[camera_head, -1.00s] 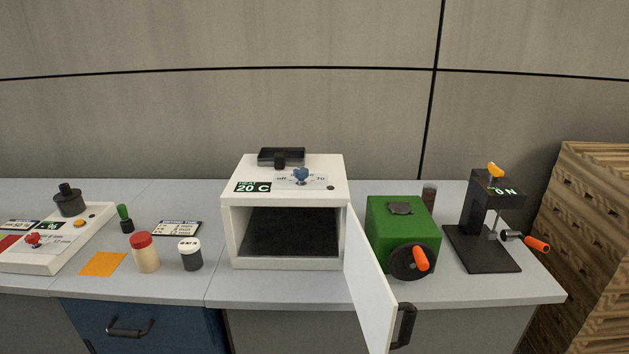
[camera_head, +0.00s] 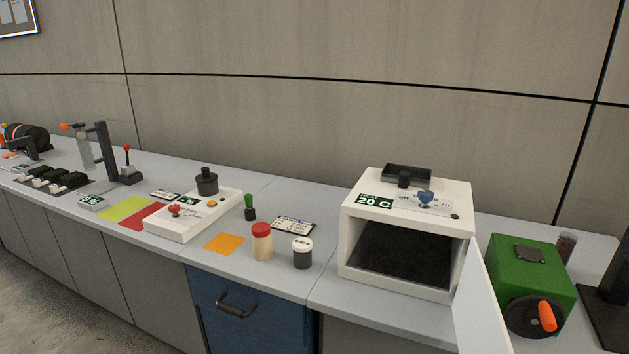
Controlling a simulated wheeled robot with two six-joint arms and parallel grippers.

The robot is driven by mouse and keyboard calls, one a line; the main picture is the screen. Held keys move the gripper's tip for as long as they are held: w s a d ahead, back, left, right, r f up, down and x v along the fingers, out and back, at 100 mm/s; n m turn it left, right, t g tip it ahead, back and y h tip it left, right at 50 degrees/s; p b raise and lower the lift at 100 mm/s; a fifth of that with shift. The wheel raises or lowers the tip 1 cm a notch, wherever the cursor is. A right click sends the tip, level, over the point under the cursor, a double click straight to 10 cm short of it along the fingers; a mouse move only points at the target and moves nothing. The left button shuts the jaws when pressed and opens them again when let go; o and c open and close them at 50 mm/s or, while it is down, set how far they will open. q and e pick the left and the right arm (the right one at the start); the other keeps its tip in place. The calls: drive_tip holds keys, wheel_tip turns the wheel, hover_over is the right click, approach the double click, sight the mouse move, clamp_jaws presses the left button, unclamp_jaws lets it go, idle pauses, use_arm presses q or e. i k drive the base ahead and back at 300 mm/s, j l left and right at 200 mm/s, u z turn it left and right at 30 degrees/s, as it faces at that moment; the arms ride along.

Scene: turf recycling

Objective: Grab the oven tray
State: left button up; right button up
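The white oven (camera_head: 359,229) stands on the grey worktop at the right of the head view. Its door (camera_head: 478,300) is open and swung out to the right front. The inside is dark, and I see no separate tray in it. A shallow black tray-like piece (camera_head: 422,171) with a dark grip at its front lies on top of the oven, towards the back. It looks like the oven tray. A blue knob and a "20 C" label are on the oven's top. Neither of my grippers is in view.
A green machine (camera_head: 500,256) with an orange-handled crank stands right of the oven door. Left of the oven are a white-lidded jar (camera_head: 302,259), a red-lidded jar (camera_head: 262,246) and a white scale-like device (camera_head: 162,223). The blue drawer (camera_head: 262,316) below is shut.

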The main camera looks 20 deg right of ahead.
sight(405, 176)
drive_tip(key=l, duration=0.5)
drive_tip(key=i+l+z, duration=0.15)
drive_tip(key=l, duration=0.35)
drive_tip(key=i+l, duration=0.1)
drive_tip(key=l, duration=0.4)
drive_tip(key=l+z, duration=0.15)
drive_tip(key=l, duration=0.35)
drive_tip(key=i, duration=0.1)
